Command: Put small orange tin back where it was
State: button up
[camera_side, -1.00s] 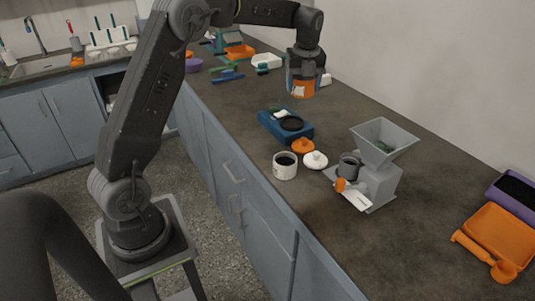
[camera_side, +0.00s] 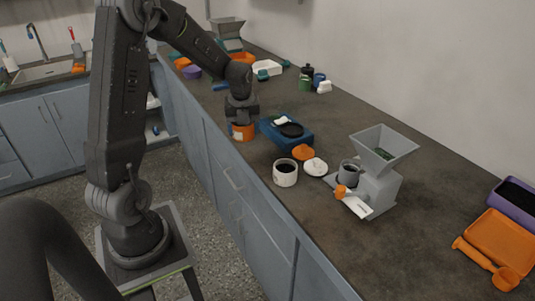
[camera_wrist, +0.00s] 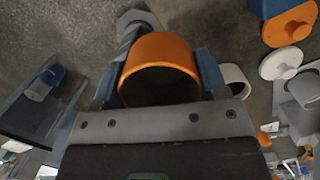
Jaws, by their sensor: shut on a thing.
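My gripper (camera_side: 243,118) is shut on the small orange tin (camera_side: 243,132), near the front edge of the counter, left of the blue scale. In the wrist view the tin (camera_wrist: 158,46) sits between the blue fingers of my gripper (camera_wrist: 160,78), its round rim and dark inside showing. I cannot tell whether its bottom touches the counter. An orange lid (camera_side: 303,152) lies on the counter to the right, beside a white lid (camera_side: 315,167). The orange lid also shows in the wrist view (camera_wrist: 289,25).
The blue scale (camera_side: 284,134) with a black pan is close right of the tin. A white cup with dark contents (camera_side: 285,176) stands nearer the front edge. A grey hopper machine (camera_side: 380,175) stands further right.

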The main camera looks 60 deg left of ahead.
send_over(267, 159)
jog(key=f, duration=0.4)
jog(key=shift+s+d+f, duration=0.1)
jog(key=shift+d, duration=0.15)
jog(key=shift+f, duration=2.05)
jog(key=shift+f, duration=0.15)
jog(key=o, duration=0.9)
jog(key=shift+o, duration=0.2)
